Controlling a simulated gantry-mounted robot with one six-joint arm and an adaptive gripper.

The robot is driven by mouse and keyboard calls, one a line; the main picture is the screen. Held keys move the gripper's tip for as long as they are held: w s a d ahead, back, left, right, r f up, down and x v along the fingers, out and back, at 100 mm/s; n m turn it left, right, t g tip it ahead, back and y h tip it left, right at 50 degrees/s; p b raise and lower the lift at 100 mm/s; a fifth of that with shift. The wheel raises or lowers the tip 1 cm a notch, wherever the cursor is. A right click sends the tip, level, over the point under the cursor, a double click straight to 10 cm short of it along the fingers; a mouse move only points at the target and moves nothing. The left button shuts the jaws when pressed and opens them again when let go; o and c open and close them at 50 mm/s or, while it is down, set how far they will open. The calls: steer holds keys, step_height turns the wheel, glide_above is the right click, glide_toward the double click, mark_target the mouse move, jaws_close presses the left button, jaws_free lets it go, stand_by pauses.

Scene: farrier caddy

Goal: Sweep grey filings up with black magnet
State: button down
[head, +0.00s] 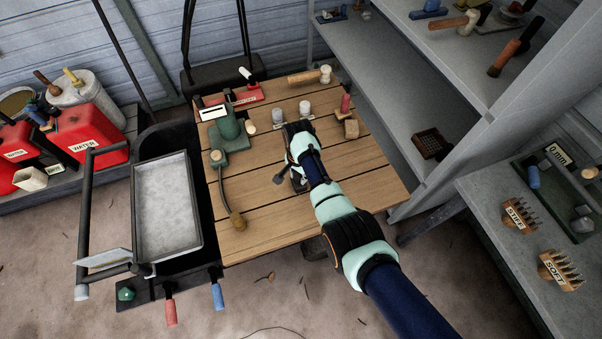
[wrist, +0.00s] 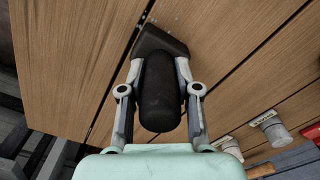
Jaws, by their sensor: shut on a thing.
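My gripper (head: 298,181) is over the wooden table top (head: 255,190). In the wrist view my gripper (wrist: 159,68) is shut on the black handle (wrist: 160,100) of the black magnet. The magnet's wider, angular black head (wrist: 158,43) points away from the gripper, close above or on the planks; I cannot tell whether it touches. In the head view the magnet's head (head: 280,178) shows just left of the gripper. I cannot make out the grey filings clearly; only a few tiny specks show on the wood near the head in the wrist view.
A grey tray (head: 198,200) lies left of the table. The front planks are mostly clear.

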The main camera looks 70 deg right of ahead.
steer(key=shift+a+f, duration=0.15)
steer(key=shift+w+a, duration=1.35)
steer(key=shift+w, duration=0.15)
steer(key=shift+s+d, duration=0.1)
steer(key=shift+s, duration=0.05)
steer(key=shift+s+d+r+p, duration=0.15)
steer(key=shift+s+d+p, duration=0.15)
steer(key=shift+s+d, duration=0.35)
steer(key=shift+s+d+r+p, duration=0.15)
steer(key=shift+s+d+p, duration=0.1)
steer(key=shift+s+d, duration=0.35)
steer(key=shift+s, duration=0.15)
steer(key=shift+d, duration=0.1)
steer(key=shift+s+d+f, duration=0.1)
steer(key=shift+s+d, duration=1.2)
steer(key=shift+s, duration=0.2)
